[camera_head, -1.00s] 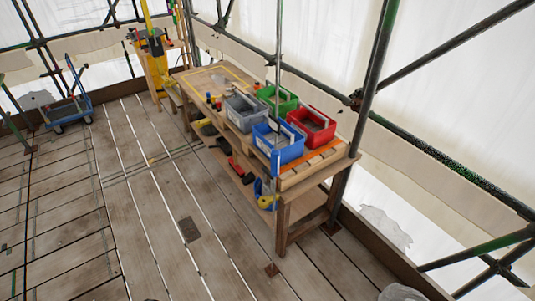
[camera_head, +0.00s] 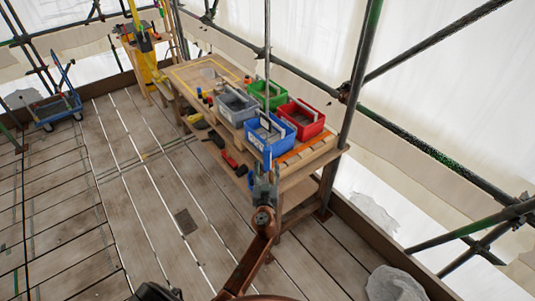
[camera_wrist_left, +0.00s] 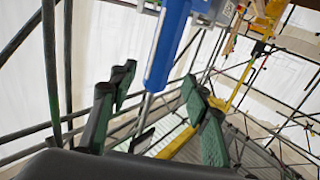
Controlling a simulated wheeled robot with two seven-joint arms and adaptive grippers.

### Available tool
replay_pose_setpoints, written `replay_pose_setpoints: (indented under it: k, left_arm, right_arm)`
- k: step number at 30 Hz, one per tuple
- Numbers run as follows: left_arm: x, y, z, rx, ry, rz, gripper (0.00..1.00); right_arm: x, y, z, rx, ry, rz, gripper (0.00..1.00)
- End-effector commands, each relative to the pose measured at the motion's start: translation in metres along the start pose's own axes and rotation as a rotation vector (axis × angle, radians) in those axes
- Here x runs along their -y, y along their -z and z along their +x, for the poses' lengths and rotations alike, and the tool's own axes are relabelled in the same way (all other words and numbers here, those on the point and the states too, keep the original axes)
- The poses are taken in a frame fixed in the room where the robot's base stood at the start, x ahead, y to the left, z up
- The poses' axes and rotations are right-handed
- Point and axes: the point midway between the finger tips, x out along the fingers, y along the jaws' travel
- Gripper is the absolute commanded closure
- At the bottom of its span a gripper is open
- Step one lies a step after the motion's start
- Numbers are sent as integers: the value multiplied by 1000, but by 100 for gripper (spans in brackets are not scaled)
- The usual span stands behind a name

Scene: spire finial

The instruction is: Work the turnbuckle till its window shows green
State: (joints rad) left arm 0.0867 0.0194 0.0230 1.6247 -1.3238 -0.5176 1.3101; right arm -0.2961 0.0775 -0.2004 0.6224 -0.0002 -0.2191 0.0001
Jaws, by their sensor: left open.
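A thin upright metal rod (camera_head: 267,50) comes down in front of the workbench. In the left wrist view a blue body (camera_wrist_left: 168,45) with a thinner metal rod (camera_wrist_left: 143,113) below it looks like the turnbuckle. No green window can be made out on it. My left gripper (camera_head: 266,180) is at the near end of the bench, just below the blue bin. In the left wrist view its open fingers (camera_wrist_left: 155,88) stand on either side of the rod's line, just below the blue body; contact cannot be told. My right gripper is not in view.
The wooden workbench (camera_head: 300,178) carries a blue bin (camera_head: 287,150), a red bin (camera_head: 304,121), a green bin (camera_head: 270,97) and a grey bin (camera_head: 235,103). A blue trolley (camera_head: 58,108) stands far left. Scaffold poles line the right. The plank floor is largely clear.

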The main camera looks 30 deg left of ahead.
Motion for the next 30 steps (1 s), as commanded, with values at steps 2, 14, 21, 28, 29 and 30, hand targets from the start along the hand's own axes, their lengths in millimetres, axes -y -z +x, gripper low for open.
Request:
replay_pose_setpoints:
  k: [2, 14, 21, 28, 29, 30]
  left_arm:
    - [0, 2, 10, -2, 1, 2, 56]
    - [0, 1, 66, 0, -1, 4, 56]
    - [1, -1, 74, 2, 0, 2, 56]
    - [0, -1, 73, 2, 0, 2, 62]
    - [0, -1, 73, 2, 0, 2, 64]
    - [0, -1, 73, 2, 0, 2, 66]
  right_arm:
    - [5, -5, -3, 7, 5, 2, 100]
    - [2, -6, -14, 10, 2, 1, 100]
    - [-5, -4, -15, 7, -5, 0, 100]
    - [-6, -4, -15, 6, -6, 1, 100]
    - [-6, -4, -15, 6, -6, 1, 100]
    - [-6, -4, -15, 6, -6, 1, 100]
